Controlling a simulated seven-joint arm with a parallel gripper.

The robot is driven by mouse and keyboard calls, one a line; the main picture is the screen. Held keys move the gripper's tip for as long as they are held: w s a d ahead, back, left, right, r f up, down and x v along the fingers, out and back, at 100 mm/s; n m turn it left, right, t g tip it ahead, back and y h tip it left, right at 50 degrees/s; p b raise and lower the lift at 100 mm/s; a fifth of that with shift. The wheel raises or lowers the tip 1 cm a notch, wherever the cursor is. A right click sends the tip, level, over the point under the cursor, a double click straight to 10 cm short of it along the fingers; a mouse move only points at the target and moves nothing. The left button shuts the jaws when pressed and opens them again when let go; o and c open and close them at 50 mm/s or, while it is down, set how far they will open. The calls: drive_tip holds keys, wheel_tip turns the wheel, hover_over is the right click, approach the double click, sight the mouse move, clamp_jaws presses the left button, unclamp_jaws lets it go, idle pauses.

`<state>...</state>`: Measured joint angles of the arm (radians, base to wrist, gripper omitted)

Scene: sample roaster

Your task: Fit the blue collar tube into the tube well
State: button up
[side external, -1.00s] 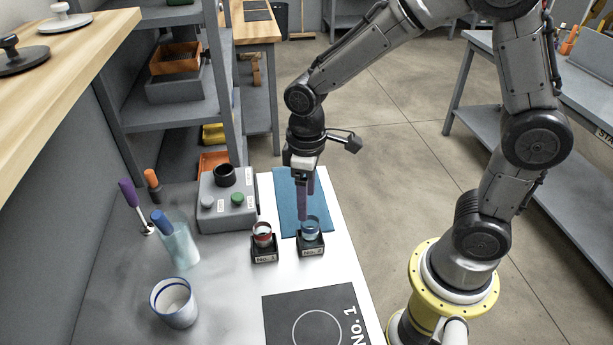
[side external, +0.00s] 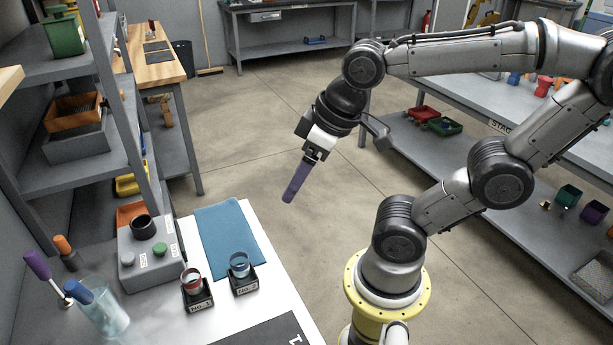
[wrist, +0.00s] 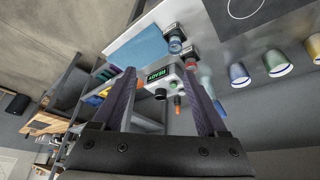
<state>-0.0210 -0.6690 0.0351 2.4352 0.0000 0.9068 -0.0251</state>
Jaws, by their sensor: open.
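The blue collar tube (side external: 239,265) stands upright in the small black holder marked No. 2 (side external: 245,285) on the white table. It also shows in the wrist view (wrist: 175,46). A black ring (side external: 143,227) stands on top of the grey control box (side external: 150,255); it looks like the tube well. In the wrist view this ring (wrist: 160,94) is by the green READY display. My gripper (side external: 289,198) is open and empty, raised off the table's right side, clear of the tube. Its purple fingers stand apart in the wrist view (wrist: 160,76).
A red-collared tube (side external: 191,279) stands in the No. 1 holder, close left of the blue one. A blue mat (side external: 230,236) lies behind them. A glass (side external: 104,315) with colored-handled tools stands at the left. Shelving (side external: 90,150) rises behind the control box.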

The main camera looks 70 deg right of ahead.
drive_tip(key=shift+o, duration=0.4)
drive_tip(key=shift+s+d+m+t, duration=0.2)
drive_tip(key=shift+s+m+t, duration=0.1)
drive_tip(key=shift+s, duration=0.6)
